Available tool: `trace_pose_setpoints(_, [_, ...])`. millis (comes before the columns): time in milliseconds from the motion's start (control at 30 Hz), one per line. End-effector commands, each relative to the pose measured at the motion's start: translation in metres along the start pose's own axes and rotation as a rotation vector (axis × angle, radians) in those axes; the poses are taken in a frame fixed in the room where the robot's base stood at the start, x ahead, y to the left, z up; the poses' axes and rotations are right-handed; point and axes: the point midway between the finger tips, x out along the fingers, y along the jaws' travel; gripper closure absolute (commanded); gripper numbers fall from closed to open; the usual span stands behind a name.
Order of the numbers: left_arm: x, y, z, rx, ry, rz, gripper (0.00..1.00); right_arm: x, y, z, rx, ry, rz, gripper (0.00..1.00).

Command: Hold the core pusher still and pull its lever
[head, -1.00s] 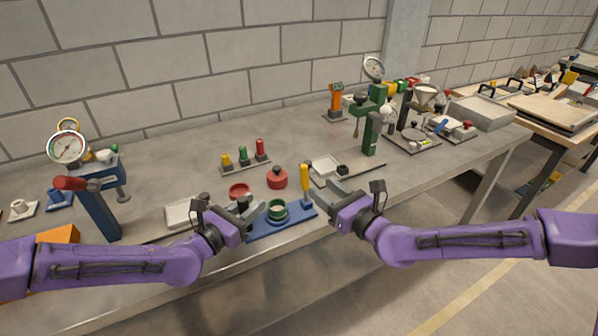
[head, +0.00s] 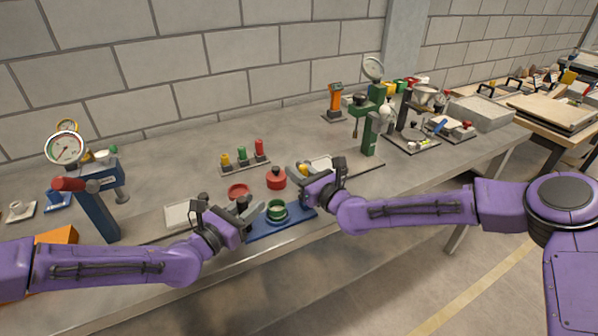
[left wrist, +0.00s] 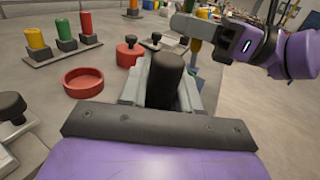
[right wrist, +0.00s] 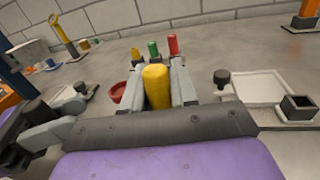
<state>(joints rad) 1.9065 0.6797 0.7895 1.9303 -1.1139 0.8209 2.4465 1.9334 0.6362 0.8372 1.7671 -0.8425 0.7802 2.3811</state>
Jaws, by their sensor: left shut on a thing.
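The core pusher has a blue base (head: 290,224) with a green ring (head: 277,211) on it, near the table's front edge. My left gripper (head: 249,212) is shut on its black grip (left wrist: 166,80) at the left end of the base. The yellow lever (right wrist: 157,86) stands at the right end; only its top (head: 303,168) shows in the head view. My right gripper (head: 309,178) is open around the lever, one finger on each side. The lever's lower part is hidden by the gripper.
A red dish (head: 238,190) and a red knobbed piece (head: 276,179) stand just behind the pusher. A rack of coloured plugs (head: 244,165) is farther back. A green press (head: 370,125) stands to the right, a blue gauge stand (head: 98,205) to the left.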

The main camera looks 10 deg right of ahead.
Motion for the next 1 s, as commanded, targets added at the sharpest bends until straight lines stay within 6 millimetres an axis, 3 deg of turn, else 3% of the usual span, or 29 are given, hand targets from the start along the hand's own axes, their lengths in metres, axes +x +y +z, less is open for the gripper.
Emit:
trace_pose_setpoints(433, [0.0,0.0,0.0,0.0,0.0,-0.001,1.0,-0.008,0.001,0.001,-0.018,-0.093,0.001,1.0])
trace_pose_setpoints(1000, [0.0,0.0,0.0,0.0,0.0,0.0,1.0,-0.047,0.009,0.003,-0.111,-0.545,0.018,1.0])
